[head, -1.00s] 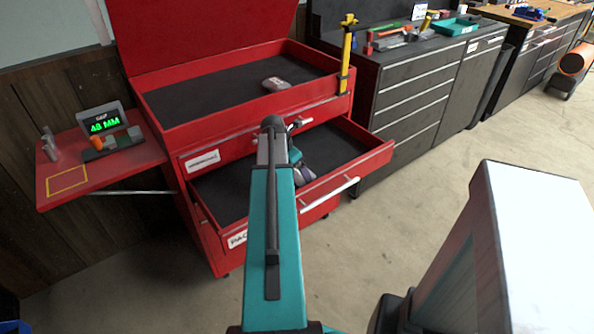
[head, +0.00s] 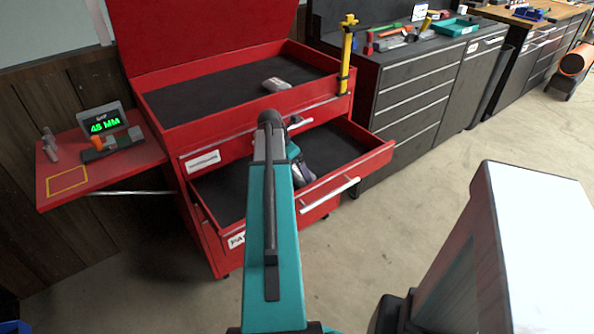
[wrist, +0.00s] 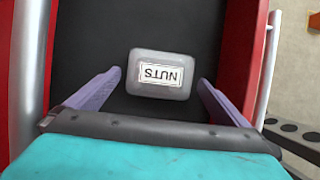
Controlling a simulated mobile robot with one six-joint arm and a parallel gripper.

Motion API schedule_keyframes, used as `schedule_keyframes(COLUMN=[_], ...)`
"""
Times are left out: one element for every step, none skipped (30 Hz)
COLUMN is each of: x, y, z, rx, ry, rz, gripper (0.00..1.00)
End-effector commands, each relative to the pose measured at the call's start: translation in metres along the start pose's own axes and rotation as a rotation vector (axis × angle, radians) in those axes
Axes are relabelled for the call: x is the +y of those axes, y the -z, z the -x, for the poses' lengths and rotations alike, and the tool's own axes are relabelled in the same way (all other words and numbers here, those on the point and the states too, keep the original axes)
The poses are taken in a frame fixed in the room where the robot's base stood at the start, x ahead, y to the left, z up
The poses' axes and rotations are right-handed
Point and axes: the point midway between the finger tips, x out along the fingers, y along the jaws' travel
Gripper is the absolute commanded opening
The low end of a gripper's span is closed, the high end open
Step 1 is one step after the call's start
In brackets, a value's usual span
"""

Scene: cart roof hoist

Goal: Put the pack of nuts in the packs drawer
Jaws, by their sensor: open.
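The pack of nuts (wrist: 163,75) is a small grey block with a white NUTS label, upside down in the wrist view. It appears to lie on the dark floor of the open red drawer (head: 245,224), whose front label starts with "PA". My gripper (head: 304,174) is over this drawer in the head view, partly behind my arm. In the wrist view its two purple fingers (wrist: 160,78) are open, one on each side of the pack, with a gap on both sides. The pack is hidden in the head view.
The chest's top tray (head: 190,109) holds another small grey-and-red pack (head: 276,84). A yellow post (head: 345,60) stands at its right corner. A red side shelf (head: 120,163) carries a gauge reading 48 MM (head: 104,120). A dark cabinet (head: 410,90) stands right; open floor lies in front.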

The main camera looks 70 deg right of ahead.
Motion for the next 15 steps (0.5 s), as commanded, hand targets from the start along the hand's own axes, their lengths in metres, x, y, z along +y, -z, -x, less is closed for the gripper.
schedule_keyframes(x=[0.000,0.000,0.000,0.000,0.000,0.000,0.000,0.000,0.000,0.000,0.000,0.000,0.000,0.000,0.000], y=[0.000,0.000,0.000,0.000,0.000,0.000,0.000,0.000,0.000,0.000,0.000,0.000,0.000,0.000,0.000], z=[0.008,0.012,0.017,0.021,0.025,0.030,0.034,0.038,0.043,0.047,0.051,0.057,0.061,0.064,0.069], rx=[-0.001,-0.002,-0.001,-0.001,-0.001,-0.002,-0.002,-0.001,-0.001,-0.001,-0.002,-0.001,-0.001,-0.001,-0.001], ry=[-0.003,-0.003,-0.003,-0.002,-0.002,-0.003,-0.003,-0.002,-0.002,-0.002,-0.003,-0.003,-0.002,-0.002,-0.003], rz=[0.000,0.000,0.000,0.000,0.000,0.000,0.000,0.000,0.000,0.000,0.000,0.000,0.000,0.001,0.001], gripper=[1.00,1.00,1.00,1.00,1.00,1.00,1.00,1.00,1.00,1.00,1.00,1.00,1.00,1.00,1.00])
